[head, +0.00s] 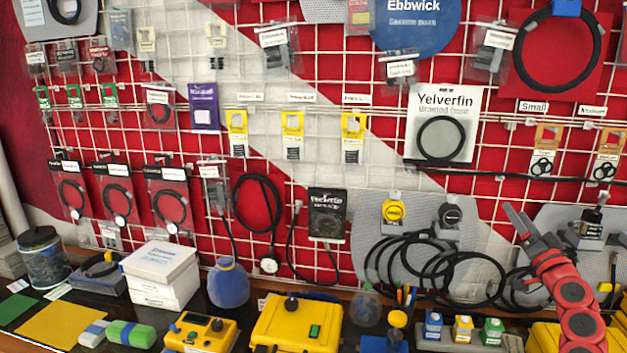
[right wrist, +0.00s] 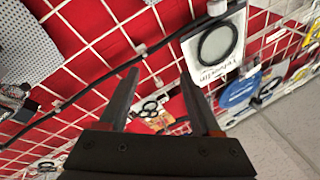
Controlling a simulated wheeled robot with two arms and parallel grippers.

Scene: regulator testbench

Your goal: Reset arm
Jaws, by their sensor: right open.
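My right arm is red and rises at the right of the head view. Its right gripper (head: 527,226) is raised in front of the wall grid, above the bench. In the right wrist view the right gripper (right wrist: 158,78) has its two dark fingers spread wide with nothing between them. Past the fingers are the red wall panel, the white wire grid and small hanging packs. My left arm and left gripper are not in view.
A wire grid (head: 300,168) carries many hanging packs and hoses. Black coiled hoses (head: 420,262) hang left of my right gripper. The bench holds a yellow case (head: 290,325), white boxes (head: 162,262), a blue round jar (head: 228,285) and small bottles (head: 463,328).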

